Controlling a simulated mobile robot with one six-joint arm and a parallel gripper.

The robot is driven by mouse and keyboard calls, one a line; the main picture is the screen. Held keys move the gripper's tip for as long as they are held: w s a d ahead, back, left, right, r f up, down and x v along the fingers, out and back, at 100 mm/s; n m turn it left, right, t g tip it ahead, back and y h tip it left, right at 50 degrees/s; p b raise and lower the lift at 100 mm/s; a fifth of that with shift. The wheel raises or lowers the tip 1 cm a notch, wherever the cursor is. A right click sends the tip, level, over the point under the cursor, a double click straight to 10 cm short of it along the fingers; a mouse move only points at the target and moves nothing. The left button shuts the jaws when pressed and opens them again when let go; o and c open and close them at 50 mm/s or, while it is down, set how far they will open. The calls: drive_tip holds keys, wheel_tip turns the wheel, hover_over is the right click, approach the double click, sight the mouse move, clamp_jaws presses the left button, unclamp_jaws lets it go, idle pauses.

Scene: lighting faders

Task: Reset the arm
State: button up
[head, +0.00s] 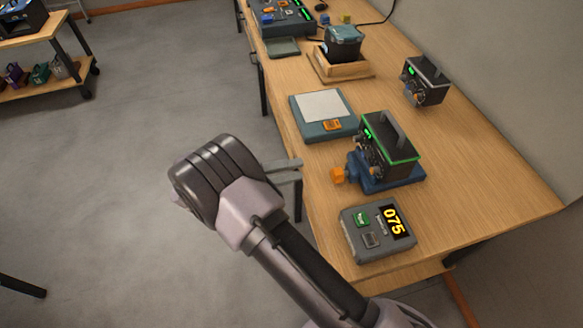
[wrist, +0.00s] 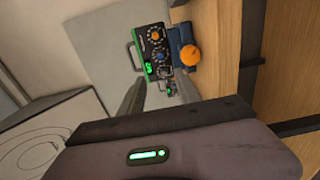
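My arm reaches up from the bottom of the head view. My gripper (head: 284,170) is beside the table's left edge, its fingers pointing right towards the black device with green edges (head: 390,140). That device sits on a blue vise-like base (head: 402,181) with an orange knob (head: 338,175). In the wrist view the two grey fingers of my gripper (wrist: 155,93) stand apart with nothing between them. The device's knobbed front (wrist: 155,45) and the orange knob (wrist: 191,55) show beyond the fingertips.
On the table (head: 480,185) are a grey box (head: 358,245) with a display reading 075, a teal pad with a white plate (head: 323,107), a second black device (head: 427,78) and a wooden tray (head: 322,68). The grey floor (head: 110,150) at left is mostly clear.

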drive_tip(key=s+d+r+m+g+y, duration=0.2)
drive_tip(key=s+d+r+g+y, duration=0.3)
drive_tip(key=d, duration=0.3)
drive_tip(key=s+d+r+m+g+y, duration=0.1)
drive_tip(key=s+d+r+g+y, duration=0.1)
drive_tip(key=s+d+r+y, duration=0.4)
drive_tip(key=s+a+r+m+t+y, duration=0.1)
drive_tip(key=s+r+m+t+y, duration=0.4)
drive_tip(key=s+r+t+y, duration=0.2)
drive_tip(key=shift+s+a+r+y, duration=0.2)
drive_tip(key=shift+s+r+y, duration=0.15)
drive_tip(key=shift+s+y, duration=0.35)
